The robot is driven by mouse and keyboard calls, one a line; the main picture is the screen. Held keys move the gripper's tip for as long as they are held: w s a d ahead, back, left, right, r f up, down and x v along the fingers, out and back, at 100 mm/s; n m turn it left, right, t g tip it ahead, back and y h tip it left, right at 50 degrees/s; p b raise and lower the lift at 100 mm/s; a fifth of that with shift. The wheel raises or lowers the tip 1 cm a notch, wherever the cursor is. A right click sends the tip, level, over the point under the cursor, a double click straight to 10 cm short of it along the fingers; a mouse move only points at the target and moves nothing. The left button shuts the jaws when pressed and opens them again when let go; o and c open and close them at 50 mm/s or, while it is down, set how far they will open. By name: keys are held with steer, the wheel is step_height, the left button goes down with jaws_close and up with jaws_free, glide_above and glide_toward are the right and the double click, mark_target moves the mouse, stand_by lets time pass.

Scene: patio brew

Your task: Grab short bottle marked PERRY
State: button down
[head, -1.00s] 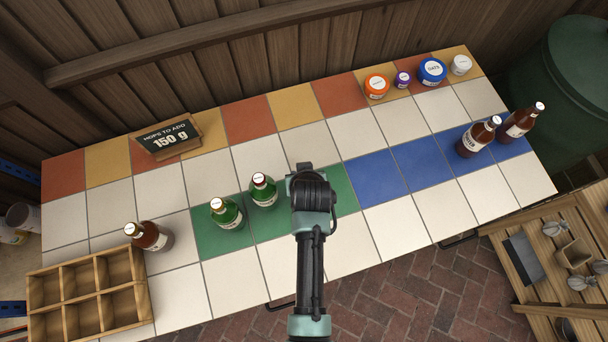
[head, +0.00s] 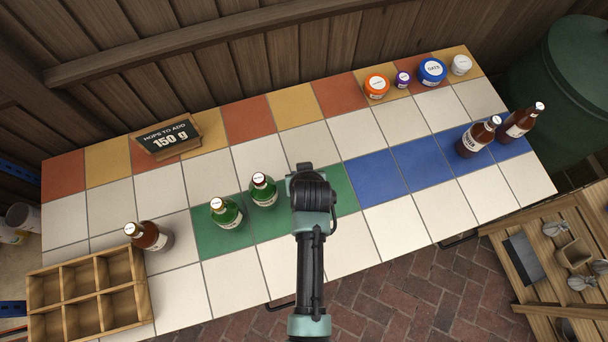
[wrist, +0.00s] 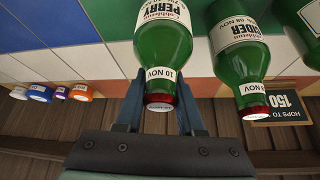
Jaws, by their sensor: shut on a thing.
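The green short bottle marked PERRY (wrist: 162,45) has a red cap and a neck band reading 10 NOV. In the wrist view it is between the two fingers of my gripper (wrist: 161,95), which are shut on it at the neck. In the head view my gripper (head: 312,185) is over the green tiles and hides this bottle. A second green bottle, marked CIDER (wrist: 240,45), stands close beside it; it also shows in the head view (head: 263,191). Another green bottle (head: 226,214) stands further left on the green tiles.
A brown bottle (head: 150,237) stands by the empty wooden crate (head: 140,290) at left. Two brown bottles (head: 478,137) (head: 522,120) stand on the blue tiles at right. Small jars (head: 432,71) line the back right. A sign (head: 168,138) reads 150 g. White tiles (head: 260,158) behind are clear.

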steer(key=shift+s+f, duration=0.15)
steer(key=shift+s, duration=0.05)
